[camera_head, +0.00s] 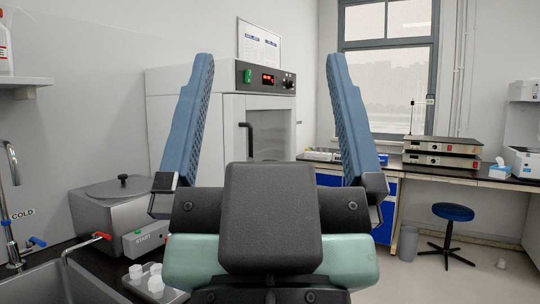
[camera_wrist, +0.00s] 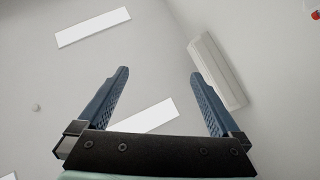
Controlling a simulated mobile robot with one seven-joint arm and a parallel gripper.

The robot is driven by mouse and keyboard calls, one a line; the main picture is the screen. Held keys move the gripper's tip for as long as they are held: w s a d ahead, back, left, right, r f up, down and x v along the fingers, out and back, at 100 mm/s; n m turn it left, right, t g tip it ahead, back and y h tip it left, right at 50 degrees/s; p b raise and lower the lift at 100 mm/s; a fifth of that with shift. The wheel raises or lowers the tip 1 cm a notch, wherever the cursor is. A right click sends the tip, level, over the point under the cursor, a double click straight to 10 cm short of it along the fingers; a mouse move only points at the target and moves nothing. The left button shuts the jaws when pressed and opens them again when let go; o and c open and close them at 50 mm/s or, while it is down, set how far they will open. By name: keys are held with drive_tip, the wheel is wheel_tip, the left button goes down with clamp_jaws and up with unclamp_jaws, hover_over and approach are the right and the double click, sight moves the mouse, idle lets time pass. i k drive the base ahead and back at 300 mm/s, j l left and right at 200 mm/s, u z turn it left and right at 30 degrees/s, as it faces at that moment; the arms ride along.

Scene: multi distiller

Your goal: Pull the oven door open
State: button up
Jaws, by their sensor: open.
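The dark handle (camera_head: 246,138) is on the door's left side. My gripper (camera_head: 270,80) is open and empty, its two blue fingers spread wide and pointing up in front of the oven. It is apart from the handle as far as I can tell. My gripper hides the oven's lower part. In the wrist view my gripper (camera_wrist: 158,75) points at the ceiling.
A blue stool (camera_head: 453,213) stands on the floor there.

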sight(260, 127)
drive_tip(key=i+z, duration=0.1)
drive_tip(key=i, duration=0.5)
drive_tip(key=i+j+z, duration=0.1)
drive_tip(key=i, duration=0.45)
drive_tip(key=i+j+z, duration=0.15)
drive_tip(key=i, duration=0.45)
